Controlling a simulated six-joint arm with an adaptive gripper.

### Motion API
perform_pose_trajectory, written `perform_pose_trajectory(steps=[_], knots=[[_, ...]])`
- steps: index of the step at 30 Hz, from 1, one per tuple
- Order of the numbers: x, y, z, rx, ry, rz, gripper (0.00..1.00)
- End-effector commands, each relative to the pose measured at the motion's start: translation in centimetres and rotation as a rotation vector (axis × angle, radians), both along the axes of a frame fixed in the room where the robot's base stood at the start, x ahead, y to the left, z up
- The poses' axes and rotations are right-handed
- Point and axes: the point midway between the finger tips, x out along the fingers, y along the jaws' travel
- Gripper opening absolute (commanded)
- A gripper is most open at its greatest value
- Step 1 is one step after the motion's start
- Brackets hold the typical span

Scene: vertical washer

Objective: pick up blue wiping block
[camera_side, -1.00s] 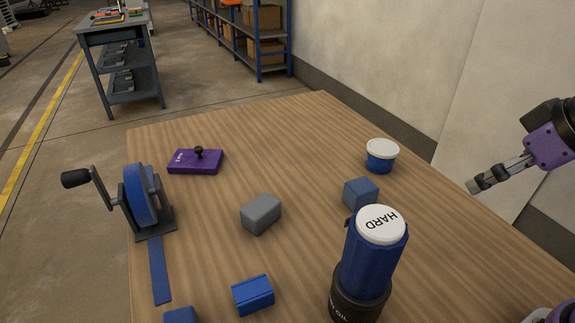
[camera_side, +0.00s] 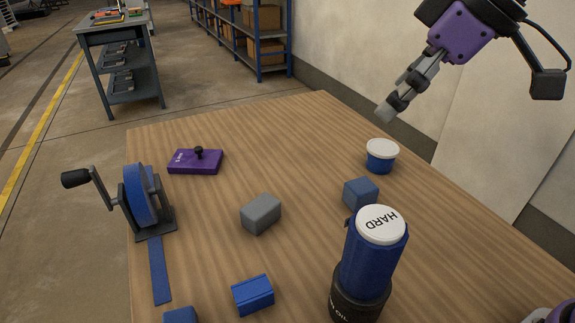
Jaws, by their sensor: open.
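Several blue blocks lie on the table, and I cannot tell for certain which is the wiping block. A brighter blue block with a ridged top (camera_side: 253,295) lies near the front. Another blue block (camera_side: 181,315) is cut off by the bottom edge. My gripper (camera_side: 388,108) is open and empty, high above the table's back right side, pointing down and left. It is apart from every block.
A grey block (camera_side: 261,213) lies mid-table. A purple plate with a black knob (camera_side: 196,161) and a cranked blue wheel (camera_side: 142,195) are at left. The table's back middle is clear.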

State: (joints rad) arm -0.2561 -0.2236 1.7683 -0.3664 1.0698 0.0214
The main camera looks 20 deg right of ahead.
Motion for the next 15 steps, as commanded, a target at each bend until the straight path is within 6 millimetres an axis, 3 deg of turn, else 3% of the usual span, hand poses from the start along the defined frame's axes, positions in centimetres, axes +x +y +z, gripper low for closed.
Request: perform_pose_trajectory(steps=[1, 3, 6, 15], knots=[[1.0, 2.9, 0.0, 0.002, 0.002, 0.109, 1.0], [1.8, 6.8, 0.0, 0.007, -0.003, 0.259, 1.0], [2.2, 11.3, -0.5, 0.014, -0.009, 0.429, 1.0], [0.8, 19.8, -2.7, 0.03, -0.019, 0.762, 1.0]])
